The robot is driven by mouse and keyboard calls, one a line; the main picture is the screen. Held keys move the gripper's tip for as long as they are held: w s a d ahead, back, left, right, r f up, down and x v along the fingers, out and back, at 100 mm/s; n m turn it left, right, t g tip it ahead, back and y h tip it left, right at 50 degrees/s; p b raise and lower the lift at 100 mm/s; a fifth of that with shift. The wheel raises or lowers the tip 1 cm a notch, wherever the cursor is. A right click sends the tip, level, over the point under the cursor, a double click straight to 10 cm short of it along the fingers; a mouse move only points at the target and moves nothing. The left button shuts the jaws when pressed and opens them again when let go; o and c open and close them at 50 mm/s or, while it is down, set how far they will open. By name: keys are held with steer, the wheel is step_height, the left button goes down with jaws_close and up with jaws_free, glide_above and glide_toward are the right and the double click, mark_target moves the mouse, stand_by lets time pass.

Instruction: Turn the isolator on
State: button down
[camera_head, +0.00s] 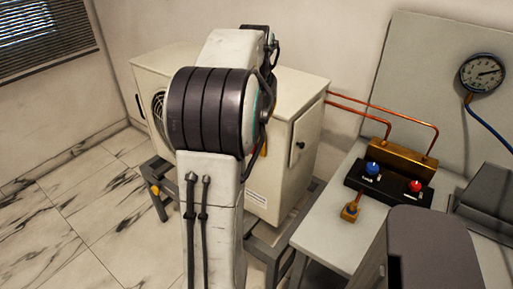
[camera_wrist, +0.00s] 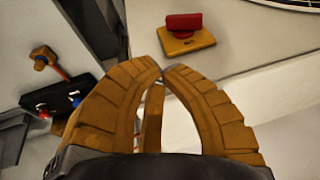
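The isolator is a red handle (camera_wrist: 184,24) on a yellow plate (camera_wrist: 187,42), fixed to a pale panel at the top of the wrist view. The handle lies roughly crosswise in the picture; the plate's small lettering is too blurred to read. My gripper (camera_wrist: 164,70) has two ribbed orange-brown fingers, curved in with their tips meeting. It is shut on nothing visible, below the isolator in the picture and apart from it. A brown strip shows between the fingers; I cannot tell what it is. In the head view my arm hides the isolator and most of the gripper.
A cream cabinet (camera_head: 300,150) stands on a grey frame behind my arm. Copper pipes (camera_head: 385,107) run to a brass manifold with a blue knob (camera_head: 372,168) and a red knob (camera_head: 415,186) on the right bench (camera_head: 322,235). A gauge (camera_head: 483,73) hangs above. Left floor (camera_head: 75,215) is clear.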

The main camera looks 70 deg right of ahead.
steer(key=w+x, duration=0.1)
steer(key=x, duration=1.2)
steer(key=shift+w+a+f, duration=0.2)
steer(key=shift+a+f, duration=0.05)
steer(key=shift+f, duration=0.2)
steer(key=shift+s+a+f+b, duration=0.15)
steer(key=shift+f+b, duration=0.6)
steer(key=shift+b, duration=1.05)
steer(key=f+b, duration=0.2)
steer(key=shift+w+f+b, duration=0.3)
steer(key=shift+w+f, duration=0.05)
steer(key=shift+f, duration=0.05)
steer(key=shift+w, duration=0.1)
stand_by(0.6)
steer(key=shift+r, duration=0.1)
